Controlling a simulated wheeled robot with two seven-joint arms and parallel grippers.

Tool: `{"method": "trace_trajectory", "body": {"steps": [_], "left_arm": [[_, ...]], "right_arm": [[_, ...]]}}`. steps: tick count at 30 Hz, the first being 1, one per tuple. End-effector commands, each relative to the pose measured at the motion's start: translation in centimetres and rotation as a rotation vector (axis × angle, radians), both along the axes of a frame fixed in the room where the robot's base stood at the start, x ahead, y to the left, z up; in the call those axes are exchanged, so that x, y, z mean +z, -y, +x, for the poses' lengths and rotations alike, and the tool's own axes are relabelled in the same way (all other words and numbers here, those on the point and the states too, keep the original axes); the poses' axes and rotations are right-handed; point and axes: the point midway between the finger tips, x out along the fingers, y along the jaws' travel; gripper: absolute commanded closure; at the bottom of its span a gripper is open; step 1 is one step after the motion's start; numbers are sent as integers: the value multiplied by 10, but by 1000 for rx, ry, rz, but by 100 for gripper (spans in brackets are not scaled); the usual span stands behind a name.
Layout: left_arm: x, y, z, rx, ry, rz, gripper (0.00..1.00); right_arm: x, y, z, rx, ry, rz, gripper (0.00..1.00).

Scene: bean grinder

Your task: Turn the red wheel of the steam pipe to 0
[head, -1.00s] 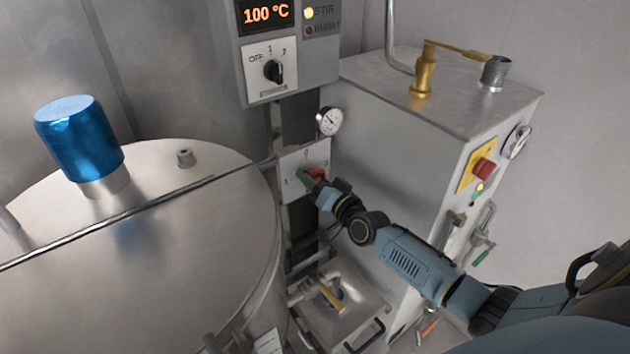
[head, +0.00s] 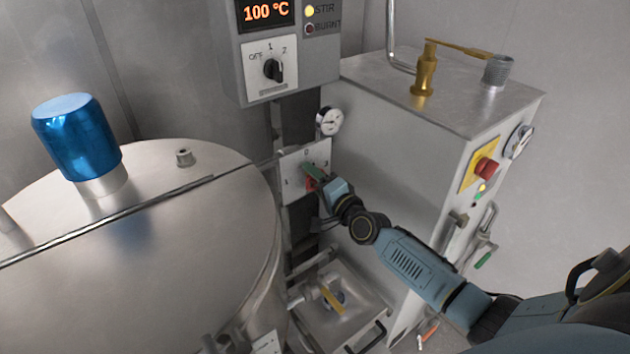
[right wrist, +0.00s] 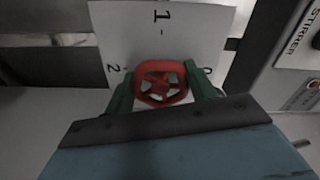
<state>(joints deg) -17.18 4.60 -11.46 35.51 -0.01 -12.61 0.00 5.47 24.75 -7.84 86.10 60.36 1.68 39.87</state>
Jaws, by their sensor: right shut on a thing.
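The red wheel (head: 311,185) is mounted on a pale plate (head: 293,163) marked with numbers, beside the kettle. In the head view 0 is at the plate's top, 1 at its left and 3 at its right. My right gripper (head: 314,177) is at the wheel and partly hides it. In the right wrist view, the green fingers of the right gripper (right wrist: 160,84) are shut on opposite sides of the red wheel (right wrist: 161,70). There 1 reads above the wheel, 2 at left and 0 at right. I cannot make out which number the wheel points to. My left gripper is out of view.
The large steel kettle (head: 130,260) with a blue motor (head: 78,138) stands at left. A control box (head: 290,60) reading 100 °C hangs above the plate. A pressure gauge (head: 329,121) is just above the wheel. A grey cabinet (head: 405,165) stands close on the right.

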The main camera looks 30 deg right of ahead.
Motion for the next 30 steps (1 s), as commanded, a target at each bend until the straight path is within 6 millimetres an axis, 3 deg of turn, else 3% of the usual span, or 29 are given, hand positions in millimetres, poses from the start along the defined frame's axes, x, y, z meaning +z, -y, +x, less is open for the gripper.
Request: {"method": "trace_trajectory", "body": {"steps": [15,16,20,30], "left_arm": [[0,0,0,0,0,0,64],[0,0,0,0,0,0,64],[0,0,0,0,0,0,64],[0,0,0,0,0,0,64]], "right_arm": [[0,0,0,0,-2,20,67],[0,0,0,0,-2,20,41],[0,0,0,0,-1,18,24],[-1,0,-2,0,-2,16,23]]}}
